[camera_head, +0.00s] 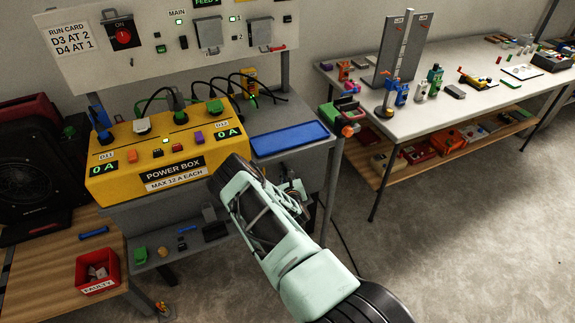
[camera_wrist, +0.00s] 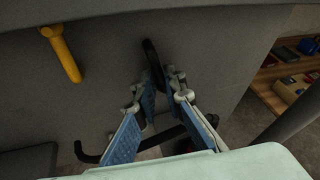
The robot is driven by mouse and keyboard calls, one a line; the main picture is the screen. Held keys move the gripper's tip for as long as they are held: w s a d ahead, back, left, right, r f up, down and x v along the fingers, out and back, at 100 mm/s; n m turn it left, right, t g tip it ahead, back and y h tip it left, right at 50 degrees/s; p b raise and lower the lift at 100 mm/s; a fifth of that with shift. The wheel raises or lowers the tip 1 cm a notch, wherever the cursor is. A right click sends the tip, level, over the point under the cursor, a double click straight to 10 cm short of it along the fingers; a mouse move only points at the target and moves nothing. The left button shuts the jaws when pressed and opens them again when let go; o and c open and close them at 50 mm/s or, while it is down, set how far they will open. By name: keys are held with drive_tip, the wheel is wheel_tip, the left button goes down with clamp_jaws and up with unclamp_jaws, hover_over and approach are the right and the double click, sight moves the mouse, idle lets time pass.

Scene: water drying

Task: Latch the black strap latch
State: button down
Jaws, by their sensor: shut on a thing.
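In the wrist view, a black strap-like piece (camera_wrist: 150,52), which appears to be the black strap latch, stands up against a dark grey panel. My gripper (camera_wrist: 161,78) has its two blue-padded fingers closed around this piece near their tips. The lower part of the piece is hidden between the fingers. In the head view my gripper (camera_head: 294,190) is at the front of the grey bench, right of the yellow power box (camera_head: 155,165). The strap latch cannot be made out there.
A yellow handle (camera_wrist: 62,54) sticks out from the panel at upper left in the wrist view. A black bent bar (camera_wrist: 150,144) runs behind the fingers. A blue tray (camera_head: 290,138) lies on the bench. A second table (camera_head: 440,115) stands right, with open floor before it.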

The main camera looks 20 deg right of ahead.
drive_tip(key=shift+a+r+m+y+p, duration=0.1)
drive_tip(key=shift+a+m+y+p, duration=0.25)
drive_tip(key=shift+p, duration=1.25)
drive_tip(key=shift+a+r+m+y+p, duration=0.1)
drive_tip(key=shift+m+y+p, duration=0.3)
drive_tip(key=shift+p, duration=1.2)
drive_tip(key=shift+f+m+g+p, duration=0.2)
drive_tip(key=shift+m+g+p, duration=0.15)
drive_tip(key=shift+p, duration=0.2)
drive_tip(key=c, duration=2)
unclamp_jaws()
drive_tip(key=shift+s, duration=0.15)
drive_tip(key=v, duration=1.1)
drive_tip(key=shift+s+r, duration=0.15)
drive_tip(key=shift+s, duration=0.25)
